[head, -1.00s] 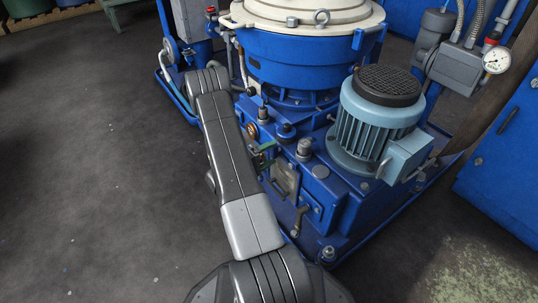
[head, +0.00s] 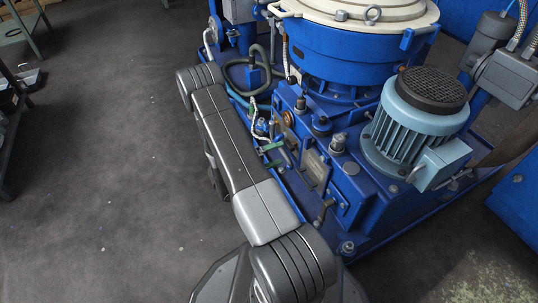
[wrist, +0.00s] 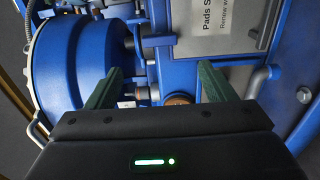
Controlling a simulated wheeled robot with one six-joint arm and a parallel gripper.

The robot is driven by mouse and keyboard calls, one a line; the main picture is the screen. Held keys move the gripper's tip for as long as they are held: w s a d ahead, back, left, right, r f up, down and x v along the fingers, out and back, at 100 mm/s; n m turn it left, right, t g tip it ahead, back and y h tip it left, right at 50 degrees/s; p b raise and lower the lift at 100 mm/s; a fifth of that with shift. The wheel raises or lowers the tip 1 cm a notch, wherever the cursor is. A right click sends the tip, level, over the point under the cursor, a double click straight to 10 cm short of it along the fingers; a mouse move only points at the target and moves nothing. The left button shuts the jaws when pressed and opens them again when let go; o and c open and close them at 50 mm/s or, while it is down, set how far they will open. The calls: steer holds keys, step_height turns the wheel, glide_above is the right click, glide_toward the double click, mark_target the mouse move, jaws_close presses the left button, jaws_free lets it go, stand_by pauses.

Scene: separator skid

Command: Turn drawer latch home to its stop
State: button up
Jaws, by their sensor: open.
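I cannot tell for sure which part is the drawer latch. A small bent lever (head: 325,208) sits low on the front of the blue skid housing in the head view. In the wrist view a grey bent bar (wrist: 258,80) lies right of the fingers, below a label plate; I cannot tell if it is the same part. My gripper (head: 271,155) is open beside the housing's left face. Its two green fingers also show in the wrist view (wrist: 160,78), apart, with nothing held between them. A brown round cap (wrist: 180,99) shows between them, partly hidden by the gripper body.
The label plate (wrist: 218,28) is on the blue face. A finned motor (head: 415,125) and a blue bowl with a cream lid (head: 355,45) stand above the housing. Hoses (head: 245,75) run behind my arm. Open dark floor (head: 120,190) lies to the left.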

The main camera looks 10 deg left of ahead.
mark_target(306, 143)
steer(key=shift+v, duration=1.3)
steer(key=b+x, duration=0.3)
steer(key=x, duration=1)
steer(key=shift+w+d, duration=0.25)
steer(key=shift+d, duration=0.1)
steer(key=shift+s+a, duration=0.1)
steer(key=shift+a, duration=0.05)
